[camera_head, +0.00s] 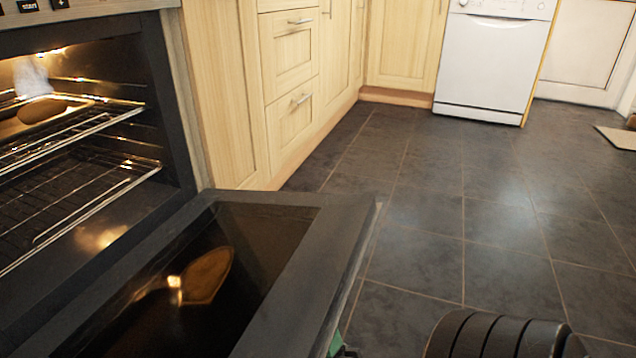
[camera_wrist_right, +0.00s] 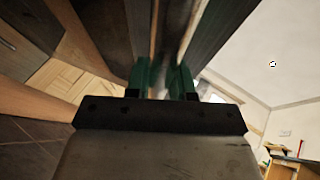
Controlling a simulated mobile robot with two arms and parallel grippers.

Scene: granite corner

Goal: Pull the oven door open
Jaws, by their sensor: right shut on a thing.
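The oven door (camera_head: 290,280) is swung down and lies about level in front of the oven (camera_head: 180,110), at the lower left of the head view. The lit cavity behind it is exposed. My right gripper shows only as a bit of green at the door's outer edge in the head view. In the right wrist view its green fingers (camera_wrist_right: 161,78) are closed around a thin pale bar (camera_wrist_right: 154,40), which seems to be the door's handle. The contact itself is partly hidden. My left gripper is not in view.
Wire racks (camera_head: 90,190) sit inside the oven, with something pale on the upper one. Wooden cabinets (camera_head: 290,60) run beside the oven. A white dishwasher (camera_head: 487,60) stands at the back.

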